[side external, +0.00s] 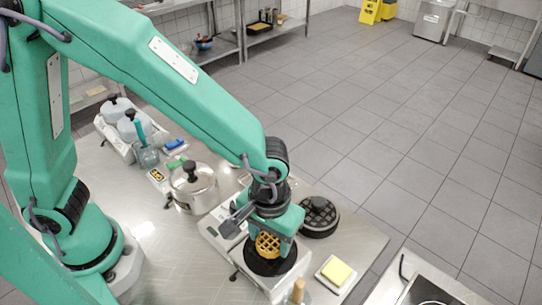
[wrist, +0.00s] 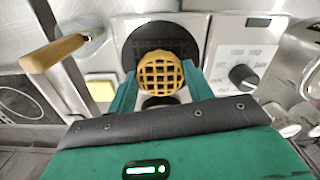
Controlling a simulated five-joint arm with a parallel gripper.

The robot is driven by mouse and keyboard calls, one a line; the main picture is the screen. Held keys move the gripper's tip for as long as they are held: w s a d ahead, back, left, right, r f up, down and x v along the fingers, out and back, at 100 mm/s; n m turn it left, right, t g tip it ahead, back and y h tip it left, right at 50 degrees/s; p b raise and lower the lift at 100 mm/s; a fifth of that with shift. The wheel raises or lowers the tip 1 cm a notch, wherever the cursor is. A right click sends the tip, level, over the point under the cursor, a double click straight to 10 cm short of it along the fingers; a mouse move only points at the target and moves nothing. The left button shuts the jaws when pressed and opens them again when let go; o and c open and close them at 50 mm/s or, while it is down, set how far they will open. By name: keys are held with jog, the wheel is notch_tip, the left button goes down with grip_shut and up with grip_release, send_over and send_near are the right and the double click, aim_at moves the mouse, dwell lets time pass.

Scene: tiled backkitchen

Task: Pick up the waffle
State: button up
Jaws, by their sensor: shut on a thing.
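The waffle (side external: 267,244) is round and golden with a square grid. It is between the fingers of my gripper (side external: 272,238), over a round black plate (side external: 268,264). In the wrist view the waffle (wrist: 162,74) faces the camera, with a green finger of my gripper (wrist: 160,82) on each side of it. My gripper is shut on the waffle. The plate (wrist: 137,35) shows behind the waffle in the wrist view. I cannot tell whether the waffle's lower edge touches the plate.
A black waffle iron lid (side external: 319,216) lies open behind the plate. A steel pot (side external: 193,187) stands to the left. A yellow sponge (side external: 337,271) lies on a white holder to the right. A control knob (wrist: 242,77) shows in the wrist view.

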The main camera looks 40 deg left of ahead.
jog(key=r, duration=0.3)
jog(key=shift+s+d+r, duration=0.1)
jog(key=shift+s+r, duration=0.1)
jog(key=shift+s, duration=0.1)
jog(key=s+d+r, duration=0.3)
jog(key=s+r, duration=0.3)
jog(key=s, duration=0.4)
jog(key=shift+s+r, duration=0.25)
jog(key=shift+s, duration=0.05)
jog(key=shift+w, duration=0.1)
jog(key=n, duration=0.9)
send_near(269, 244)
jog(key=shift+a+f, duration=0.2)
jog(key=shift+a, duration=0.2)
jog(key=w+a+f+n, duration=0.3)
jog(key=w+a, duration=0.2)
jog(key=w+a+f+n, duration=0.2)
jog(key=w+a+n, duration=0.1)
jog(key=w+a, duration=0.2)
jog(key=w+a+f+n, duration=0.3)
jog(key=w+a, duration=0.2)
jog(key=w, duration=0.1)
jog(key=shift+w+a+f, duration=0.15)
jog(key=shift+f, duration=0.2)
jog(key=shift+f, duration=0.1)
